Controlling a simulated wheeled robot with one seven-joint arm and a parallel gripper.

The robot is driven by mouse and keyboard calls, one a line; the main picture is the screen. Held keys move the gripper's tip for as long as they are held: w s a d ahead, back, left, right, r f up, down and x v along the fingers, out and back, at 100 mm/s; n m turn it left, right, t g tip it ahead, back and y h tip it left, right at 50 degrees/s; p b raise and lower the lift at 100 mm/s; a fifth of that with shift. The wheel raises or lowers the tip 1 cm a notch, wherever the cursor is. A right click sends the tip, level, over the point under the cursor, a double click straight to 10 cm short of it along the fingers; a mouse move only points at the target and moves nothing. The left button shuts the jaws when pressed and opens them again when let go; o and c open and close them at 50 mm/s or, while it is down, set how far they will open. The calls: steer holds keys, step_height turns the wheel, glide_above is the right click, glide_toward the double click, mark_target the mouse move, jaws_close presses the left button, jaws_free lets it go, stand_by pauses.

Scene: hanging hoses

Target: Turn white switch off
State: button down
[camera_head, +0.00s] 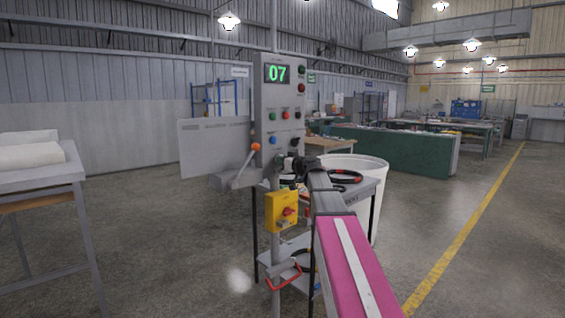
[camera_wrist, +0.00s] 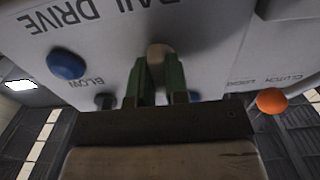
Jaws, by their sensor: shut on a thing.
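The grey control panel (camera_head: 267,112) stands upright on a post in the head view, and its lower face fills the top of the wrist view (camera_wrist: 215,35). The white switch (camera_wrist: 158,52) is a pale rounded knob under the upside-down "RAIL DRIVE" lettering. My gripper (camera_wrist: 156,78) has its two green fingers shut on the switch, one on each side. In the head view my gripper (camera_head: 289,164) is at the panel's lower part and small, and the switch cannot be made out there. Which way the switch is set cannot be told.
A blue button (camera_wrist: 66,64) marked "BLOW" and an orange lever knob (camera_wrist: 271,101) near "CLUTCH" flank my gripper. A yellow box with a red rotary switch (camera_head: 288,211) hangs below. A white bin (camera_head: 371,168) and a small table stand behind my arm.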

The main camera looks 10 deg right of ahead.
steer(key=c, duration=1.1)
jaws_free()
steer(key=v, duration=1.1)
